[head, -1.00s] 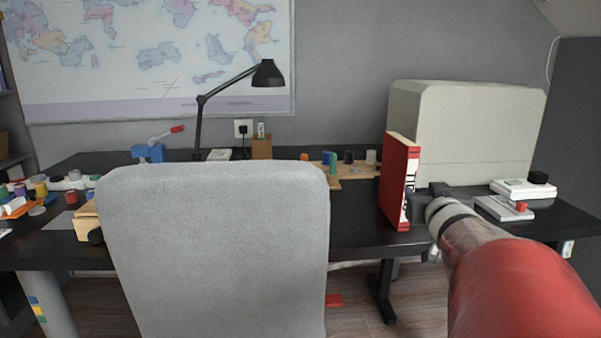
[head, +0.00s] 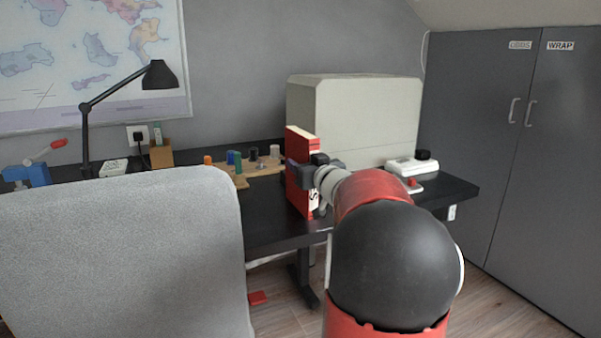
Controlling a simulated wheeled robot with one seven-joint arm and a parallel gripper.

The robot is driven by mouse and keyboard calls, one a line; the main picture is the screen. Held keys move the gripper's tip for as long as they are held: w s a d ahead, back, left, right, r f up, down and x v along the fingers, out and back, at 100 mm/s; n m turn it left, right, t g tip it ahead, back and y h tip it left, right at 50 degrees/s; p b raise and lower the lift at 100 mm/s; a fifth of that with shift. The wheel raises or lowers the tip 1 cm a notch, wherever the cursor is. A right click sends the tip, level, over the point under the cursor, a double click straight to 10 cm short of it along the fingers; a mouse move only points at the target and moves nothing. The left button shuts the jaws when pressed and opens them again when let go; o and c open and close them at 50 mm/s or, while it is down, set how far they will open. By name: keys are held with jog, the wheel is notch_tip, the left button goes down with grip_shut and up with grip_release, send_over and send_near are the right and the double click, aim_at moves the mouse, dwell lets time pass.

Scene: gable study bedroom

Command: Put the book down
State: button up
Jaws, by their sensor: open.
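The red book (head: 295,196) stands upright near the front edge of the black desk (head: 262,221), its pages facing right. It is in front of the left side of the large pale box-shaped case. My gripper (head: 303,168) is open at the upper part of the book. One dark finger shows against the red cover and the gripper body is on the right. I cannot tell whether the fingers touch the book, and the book's lower right side is partly hidden by my arm.
The pale case (head: 365,120) fills the desk's back right. A wooden tray with small pegs (head: 262,166) lies left of the book. A grey chair (head: 120,260) blocks the front left. A white device (head: 411,167) sits at right, near grey cupboards (head: 510,150).

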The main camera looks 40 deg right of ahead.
jog(key=shift+w, duration=0.1)
grip_shut()
dwell(0.3)
jog(key=shift+r, duration=0.1)
